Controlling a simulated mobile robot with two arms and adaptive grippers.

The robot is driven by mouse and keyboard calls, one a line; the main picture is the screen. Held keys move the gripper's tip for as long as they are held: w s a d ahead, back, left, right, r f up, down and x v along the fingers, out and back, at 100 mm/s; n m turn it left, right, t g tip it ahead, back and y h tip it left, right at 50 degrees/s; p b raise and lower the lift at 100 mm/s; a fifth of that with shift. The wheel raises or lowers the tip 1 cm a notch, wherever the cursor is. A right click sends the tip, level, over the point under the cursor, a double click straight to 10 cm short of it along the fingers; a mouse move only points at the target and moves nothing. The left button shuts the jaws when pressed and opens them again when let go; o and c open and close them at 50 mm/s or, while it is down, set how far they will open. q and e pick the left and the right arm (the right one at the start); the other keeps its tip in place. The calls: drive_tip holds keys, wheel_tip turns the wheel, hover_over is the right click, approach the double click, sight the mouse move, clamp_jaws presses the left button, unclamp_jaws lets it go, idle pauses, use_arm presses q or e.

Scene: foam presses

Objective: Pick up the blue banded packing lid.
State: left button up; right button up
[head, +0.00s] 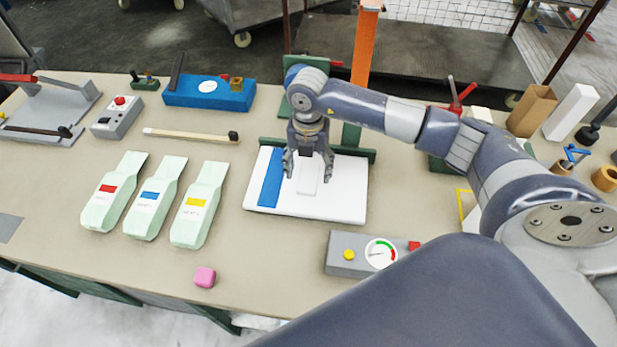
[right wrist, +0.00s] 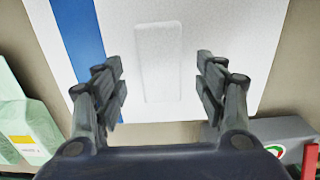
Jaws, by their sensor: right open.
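The packing lid (head: 335,203) is a white slab with a blue band (head: 269,180) along its left side and a raised white block (head: 310,179) in its middle. It lies flat on the table. My right gripper (head: 308,174) points down over the raised block. In the right wrist view my right gripper (right wrist: 161,88) is open, with its fingers apart on either side of the raised block (right wrist: 158,55). I cannot tell whether the fingers touch the lid. The blue band (right wrist: 80,40) shows left of the fingers. My left gripper is not in view.
A pink block (head: 205,277) lies near the front edge.

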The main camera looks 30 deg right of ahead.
drive_tip(key=shift+f, duration=0.9)
drive_tip(key=shift+d+f, duration=0.1)
drive_tip(key=shift+f, duration=0.15)
drive_tip(key=c, duration=0.8)
drive_tip(key=shift+c, duration=1.3)
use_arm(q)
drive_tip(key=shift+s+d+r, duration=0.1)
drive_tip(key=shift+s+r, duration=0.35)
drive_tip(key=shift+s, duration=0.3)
